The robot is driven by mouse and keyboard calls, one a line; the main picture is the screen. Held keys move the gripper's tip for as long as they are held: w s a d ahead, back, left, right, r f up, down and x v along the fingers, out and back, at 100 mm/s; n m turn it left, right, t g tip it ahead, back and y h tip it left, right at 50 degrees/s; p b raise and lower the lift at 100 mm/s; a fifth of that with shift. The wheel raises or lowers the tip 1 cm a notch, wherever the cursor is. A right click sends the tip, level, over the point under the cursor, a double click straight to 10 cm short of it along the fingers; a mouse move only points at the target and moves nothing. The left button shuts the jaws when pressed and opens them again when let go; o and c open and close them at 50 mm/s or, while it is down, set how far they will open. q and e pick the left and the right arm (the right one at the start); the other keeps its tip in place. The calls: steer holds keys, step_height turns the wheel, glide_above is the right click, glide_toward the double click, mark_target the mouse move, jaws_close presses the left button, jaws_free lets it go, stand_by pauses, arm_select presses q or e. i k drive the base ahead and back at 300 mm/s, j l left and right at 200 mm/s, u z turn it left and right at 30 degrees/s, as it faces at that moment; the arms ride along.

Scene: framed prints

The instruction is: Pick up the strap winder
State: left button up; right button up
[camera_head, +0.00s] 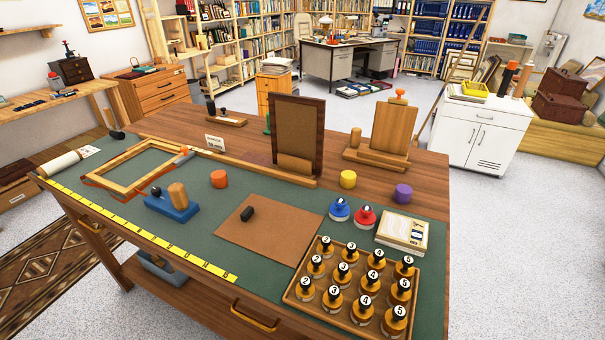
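No part is labelled as the strap winder, and I cannot tell for sure which one it is. A small grey tool with an orange end (184,155) sits at the far right corner of a light wooden frame (114,183) lying flat on the green mat. An orange-red strap (97,184) shows along the frame's left side. A blue tool with a wooden handle and a dark knob (172,204) stands on the mat just right of the frame's near corner. Neither of my grippers is in view, and nothing is seen held.
The wooden bench (425,172) carries a brown board (262,232), an upright dark frame (297,125), a wooden stand (391,128), coloured knobs, and a tray (291,296) of several numbered stamps at the near right. A yellow ruler (140,232) edges the front. Some mat is bare between them.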

mark_target(167, 195)
steer(key=j+z, duration=0.45)
steer(key=j, duration=0.55)
steer(key=k+j+z, duration=0.1)
steer(key=j+z, duration=0.4)
steer(key=j, duration=0.55)
